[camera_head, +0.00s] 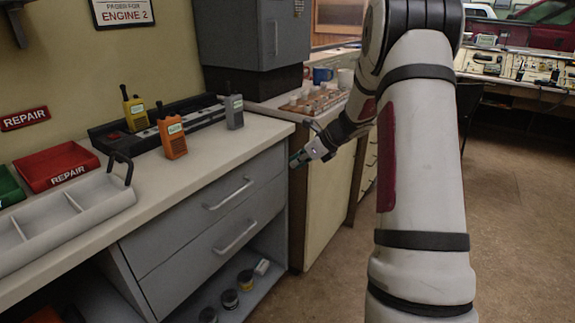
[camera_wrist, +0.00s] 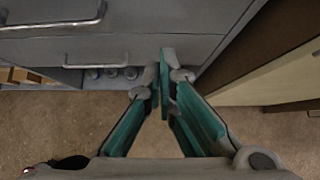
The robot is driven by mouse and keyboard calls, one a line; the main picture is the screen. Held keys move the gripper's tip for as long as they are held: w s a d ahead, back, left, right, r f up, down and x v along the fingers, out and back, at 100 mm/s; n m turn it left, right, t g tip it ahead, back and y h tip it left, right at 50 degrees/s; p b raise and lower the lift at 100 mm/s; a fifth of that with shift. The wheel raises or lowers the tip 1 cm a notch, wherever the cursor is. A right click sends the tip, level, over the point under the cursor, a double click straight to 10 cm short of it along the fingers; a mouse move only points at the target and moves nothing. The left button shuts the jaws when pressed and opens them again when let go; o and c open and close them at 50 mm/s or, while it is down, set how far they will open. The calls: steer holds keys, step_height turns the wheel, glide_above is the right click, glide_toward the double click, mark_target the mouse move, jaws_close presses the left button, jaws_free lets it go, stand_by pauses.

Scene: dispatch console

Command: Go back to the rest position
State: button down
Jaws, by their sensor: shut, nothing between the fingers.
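My gripper (camera_head: 299,159) is shut and empty, held in the air in front of the right end of the grey drawer cabinet (camera_head: 205,215). In the wrist view my gripper (camera_wrist: 160,85) points down, its green-padded fingers together, with the drawer fronts and brown floor behind it. My arm reaches in from the right of the head view and covers part of the room.
On the counter (camera_head: 215,160) stand a yellow radio (camera_head: 134,112), an orange radio (camera_head: 172,138) and a grey radio (camera_head: 234,112) by a black charger (camera_head: 190,117). A red bin (camera_head: 56,166) and a grey divided tray (camera_head: 65,220) are left. Floor (camera_head: 320,290) is open.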

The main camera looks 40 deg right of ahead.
steer(key=shift+s+r, duration=0.1)
steer(key=shift+s, duration=0.1)
